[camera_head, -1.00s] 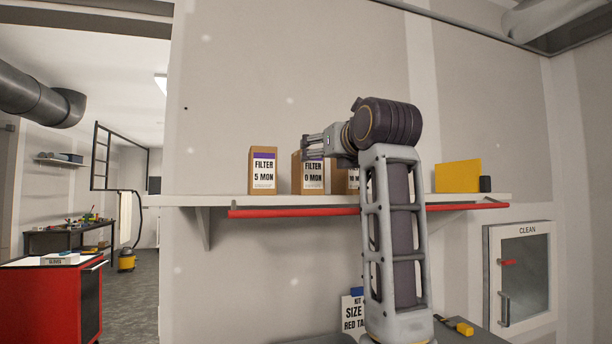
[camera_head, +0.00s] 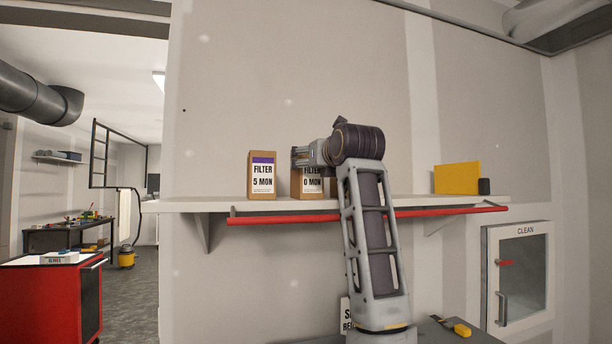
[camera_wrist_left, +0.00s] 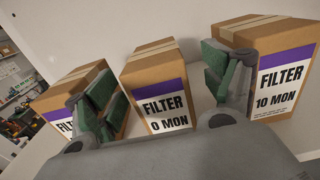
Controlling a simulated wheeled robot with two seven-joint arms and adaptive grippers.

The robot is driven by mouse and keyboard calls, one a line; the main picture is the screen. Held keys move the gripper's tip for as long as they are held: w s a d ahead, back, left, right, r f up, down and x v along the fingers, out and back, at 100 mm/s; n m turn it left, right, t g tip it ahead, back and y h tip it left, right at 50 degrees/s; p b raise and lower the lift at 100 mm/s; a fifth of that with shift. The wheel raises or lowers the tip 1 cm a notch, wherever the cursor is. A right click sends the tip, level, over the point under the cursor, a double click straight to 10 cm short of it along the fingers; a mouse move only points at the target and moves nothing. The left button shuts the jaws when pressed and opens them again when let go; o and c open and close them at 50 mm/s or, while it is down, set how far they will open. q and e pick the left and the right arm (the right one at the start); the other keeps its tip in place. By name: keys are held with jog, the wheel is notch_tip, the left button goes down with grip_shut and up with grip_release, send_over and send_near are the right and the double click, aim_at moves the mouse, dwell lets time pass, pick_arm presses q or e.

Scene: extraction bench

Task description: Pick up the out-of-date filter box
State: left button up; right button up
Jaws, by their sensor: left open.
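Three brown filter boxes with purple bands and white labels stand on the wall shelf (camera_head: 185,205). The box marked 0 MON (camera_head: 309,184) is in the middle, its upper part covered by my left gripper; it shows fully in the left wrist view (camera_wrist_left: 157,68). The 5 MON box (camera_head: 262,176) stands to its left. The 10 MON box (camera_wrist_left: 285,75) stands to its right, almost hidden in the head view. My left gripper (camera_head: 299,157) is open and empty. In the wrist view its green-padded fingers (camera_wrist_left: 168,98) appear on either side of the 0 MON box. My right gripper is out of view.
A red rail (camera_head: 440,211) runs along the shelf's front edge. A yellow panel (camera_head: 457,178) and a small dark object (camera_head: 484,186) stand at the shelf's right. A cabinet marked CLEAN (camera_head: 525,275) hangs lower right. The shelf between my arm and the yellow panel is clear.

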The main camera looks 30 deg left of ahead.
pick_arm(q)
jog(key=p+x, duration=0.2)
jog(key=x, duration=0.3)
jog(key=shift+a+r, duration=0.2)
jog(key=shift+a, duration=0.2)
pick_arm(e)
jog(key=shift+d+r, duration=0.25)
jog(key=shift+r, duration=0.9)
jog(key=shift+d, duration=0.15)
pick_arm(q)
jog(key=c, duration=1)
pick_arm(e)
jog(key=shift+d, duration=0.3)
